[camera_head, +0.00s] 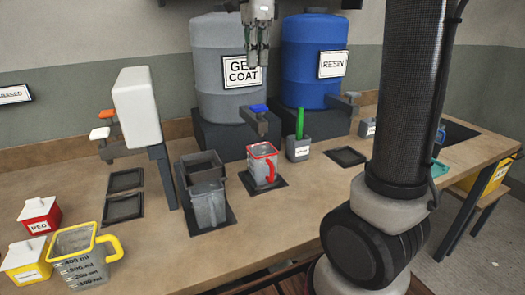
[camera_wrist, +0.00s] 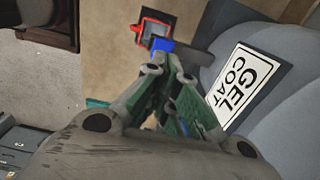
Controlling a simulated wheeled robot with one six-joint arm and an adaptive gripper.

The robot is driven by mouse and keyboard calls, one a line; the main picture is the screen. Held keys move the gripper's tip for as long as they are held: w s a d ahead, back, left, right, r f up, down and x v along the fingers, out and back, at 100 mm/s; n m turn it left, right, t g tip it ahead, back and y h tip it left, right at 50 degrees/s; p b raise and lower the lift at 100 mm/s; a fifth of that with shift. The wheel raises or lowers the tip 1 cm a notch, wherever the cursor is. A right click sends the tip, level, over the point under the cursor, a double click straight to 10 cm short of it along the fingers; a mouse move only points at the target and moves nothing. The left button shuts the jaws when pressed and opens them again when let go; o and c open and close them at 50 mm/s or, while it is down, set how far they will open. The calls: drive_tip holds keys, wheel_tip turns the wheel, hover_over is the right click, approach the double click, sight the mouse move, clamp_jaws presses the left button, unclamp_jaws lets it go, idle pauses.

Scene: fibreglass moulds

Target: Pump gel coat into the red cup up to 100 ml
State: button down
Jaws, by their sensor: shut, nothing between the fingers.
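The red cup (camera_head: 257,168), a grey see-through measuring cup with red rim and handle, stands upright on a dark square pad (camera_head: 281,186) below the gel coat pump (camera_head: 256,124). The pump has a blue lever (camera_head: 259,107) and sits before the grey GEL COAT drum (camera_head: 220,95). My gripper (camera_head: 259,65) is shut and empty, above the lever in the head view. In the wrist view, my fingertips (camera_wrist: 172,62) appear just below the blue lever (camera_wrist: 160,46); contact is unclear. The red cup's rim (camera_wrist: 137,33) shows beyond it. Its fill level cannot be read.
A blue RESIN drum (camera_head: 312,88) stands to the right. Left of the cup are grey containers (camera_head: 209,210), a white dispenser (camera_head: 138,105) and a yellow-handled measuring jug (camera_head: 80,260). A holder with a green stick (camera_head: 299,146) is right of the cup. The front middle table is clear.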

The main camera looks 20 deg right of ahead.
sight(259, 108)
drive_tip(key=d+r, duration=0.1)
drive_tip(key=s+d+r, duration=0.1)
drive_tip(key=d+r, duration=0.1)
drive_tip(key=shift+r, duration=0.25)
drive_tip(key=shift+f, duration=0.1)
wheel_tip(259, 108, down, 14)
idle(0.7)
drive_tip(key=shift+f, duration=1.75)
